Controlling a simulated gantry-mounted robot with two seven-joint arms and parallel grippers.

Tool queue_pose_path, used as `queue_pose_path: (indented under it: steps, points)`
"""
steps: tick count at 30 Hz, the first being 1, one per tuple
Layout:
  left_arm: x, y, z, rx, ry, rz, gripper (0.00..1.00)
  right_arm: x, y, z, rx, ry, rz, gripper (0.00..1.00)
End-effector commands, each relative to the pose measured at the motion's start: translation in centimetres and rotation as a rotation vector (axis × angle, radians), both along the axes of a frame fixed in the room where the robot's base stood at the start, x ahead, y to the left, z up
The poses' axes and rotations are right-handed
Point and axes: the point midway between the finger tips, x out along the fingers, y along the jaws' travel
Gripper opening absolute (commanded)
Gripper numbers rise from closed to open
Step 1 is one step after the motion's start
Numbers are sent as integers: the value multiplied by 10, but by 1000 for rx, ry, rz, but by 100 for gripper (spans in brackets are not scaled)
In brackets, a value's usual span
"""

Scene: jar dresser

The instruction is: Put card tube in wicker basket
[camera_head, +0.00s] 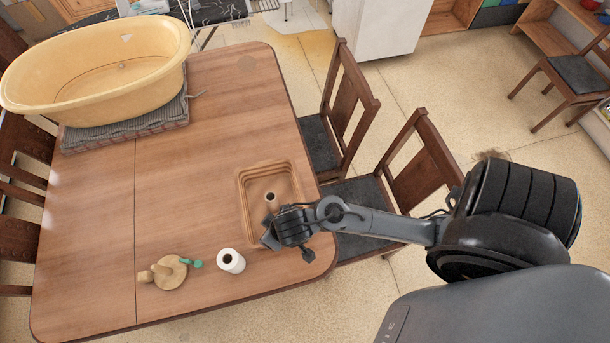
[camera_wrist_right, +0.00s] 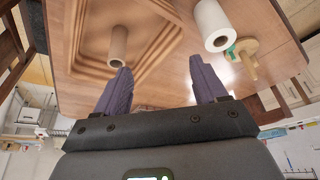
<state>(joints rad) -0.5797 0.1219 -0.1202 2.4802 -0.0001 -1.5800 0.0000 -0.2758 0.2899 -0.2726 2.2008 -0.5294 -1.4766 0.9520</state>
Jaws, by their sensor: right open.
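The card tube (camera_head: 271,200) is a small brown cylinder with a dark open end. It appears to stand upright inside a square tan tray with stepped rims, which I take as the wicker basket (camera_head: 243,190). In the right wrist view the tube (camera_wrist_right: 118,48) shows beyond the left finger, inside the tray's ridges (camera_wrist_right: 167,32). My right gripper (camera_head: 282,246) is over the basket's near edge, close to the tube but apart from it. Its two dark fingers (camera_wrist_right: 160,66) are spread with nothing between them. My left gripper is not in view.
A white paper roll (camera_head: 231,261) stands left of the right gripper. Beside it is a round wooden piece (camera_head: 170,272) with a green part. A large yellow tub (camera_head: 90,70) sits on a grey mat at the back left. The table's middle is clear; chairs line its right side.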

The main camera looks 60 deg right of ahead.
Motion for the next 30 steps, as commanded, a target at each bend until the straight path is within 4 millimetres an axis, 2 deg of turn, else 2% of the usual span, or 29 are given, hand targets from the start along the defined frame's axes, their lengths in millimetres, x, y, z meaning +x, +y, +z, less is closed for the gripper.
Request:
queue_pose_path:
  steps: [1, 6, 12, 18, 30]
  points:
    - [0, 0, 0, 0, 0, 0, 70, -11, -3, 7, 1, 9, 21, 71]
    - [0, 0, 0, 0, 1, 0, 70, -39, -23, 27, -23, 37, 106, 71]
    - [0, 0, 0, 0, 1, 0, 70, -64, -42, 41, -40, 65, 169, 71]
    - [0, 0, 0, -1, 1, 1, 70, -72, -49, 45, -46, 75, 194, 71]
    - [0, -1, 6, -4, 2, 3, 70, -72, -49, 51, -47, 75, 196, 71]
